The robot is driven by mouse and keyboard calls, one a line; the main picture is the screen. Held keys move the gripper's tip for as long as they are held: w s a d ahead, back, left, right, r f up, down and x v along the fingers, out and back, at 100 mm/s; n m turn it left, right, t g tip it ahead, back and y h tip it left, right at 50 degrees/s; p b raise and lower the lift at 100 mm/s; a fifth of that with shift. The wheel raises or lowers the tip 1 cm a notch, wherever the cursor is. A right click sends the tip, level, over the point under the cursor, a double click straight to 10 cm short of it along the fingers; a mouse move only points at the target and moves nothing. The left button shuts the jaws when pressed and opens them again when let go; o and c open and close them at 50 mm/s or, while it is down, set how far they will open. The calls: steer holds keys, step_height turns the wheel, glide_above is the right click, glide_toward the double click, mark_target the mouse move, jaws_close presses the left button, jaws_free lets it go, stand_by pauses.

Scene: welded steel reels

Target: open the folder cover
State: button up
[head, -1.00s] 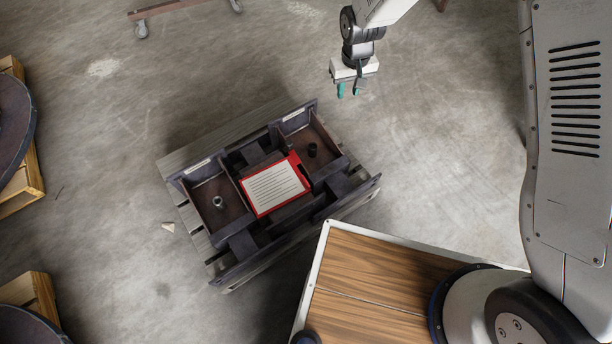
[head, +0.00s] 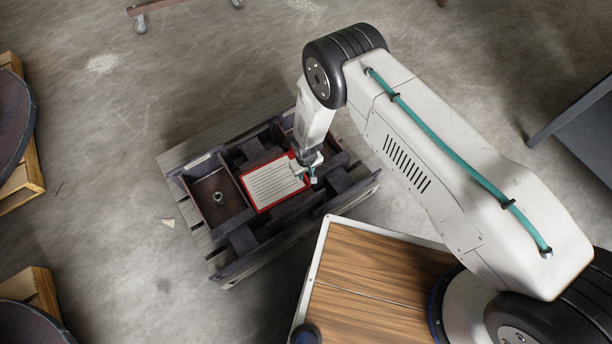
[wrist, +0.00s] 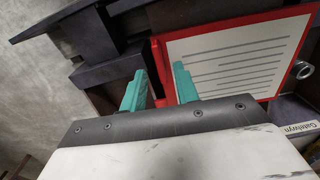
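The red folder (head: 272,182) lies flat on the dark steel frame, with a white lined sheet on its upper face. My gripper (head: 306,176) is at the folder's right edge in the head view. In the wrist view the folder (wrist: 238,55) fills the upper right. The two teal fingers of my gripper (wrist: 160,68) stand apart there, with part of the red edge showing in the gap between them. I cannot tell whether they touch the folder. The cover lies flat.
The steel frame (head: 236,246) sits on a wooden pallet and has open compartments, one with a metal nut (head: 218,197). A wood-topped surface (head: 372,270) is at lower front. Reels on pallets (head: 20,115) stand at left. Floor around is mostly clear.

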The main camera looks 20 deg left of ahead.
mark_target(306, 177)
steer(key=shift+f, duration=1.95)
jaws_close()
steer(key=shift+r, duration=0.15)
